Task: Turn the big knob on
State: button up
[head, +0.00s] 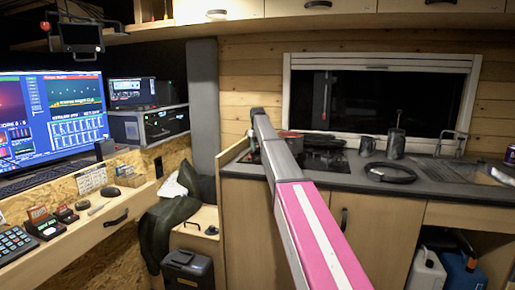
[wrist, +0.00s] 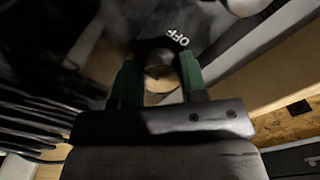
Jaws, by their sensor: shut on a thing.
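In the wrist view, the big knob (wrist: 160,77) shows a round, tan face with a dark rim. White letters "OFF" (wrist: 178,38) stand just beyond it, on a dark surface. My gripper (wrist: 158,76) has two dark green fingers, one on each side of the knob, and is shut on it. The pointing direction of the knob cannot be told from its visible face. In the head view my pink and grey arm crosses the middle; the gripper and the knob cannot be made out there.
In the wrist view, black ribbed shapes (wrist: 35,115) lie at the left and a wooden edge (wrist: 275,85) at the right. In the head view, a lit monitor (head: 50,120) stands at the left, and a kitchen counter (head: 435,185) with a hob runs along the back.

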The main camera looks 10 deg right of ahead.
jog(key=shift+n, duration=0.6)
jog(key=o, duration=0.9)
notch_tip(320, 180, up, 11)
jog(key=shift+f, duration=0.1)
dwell(0.3)
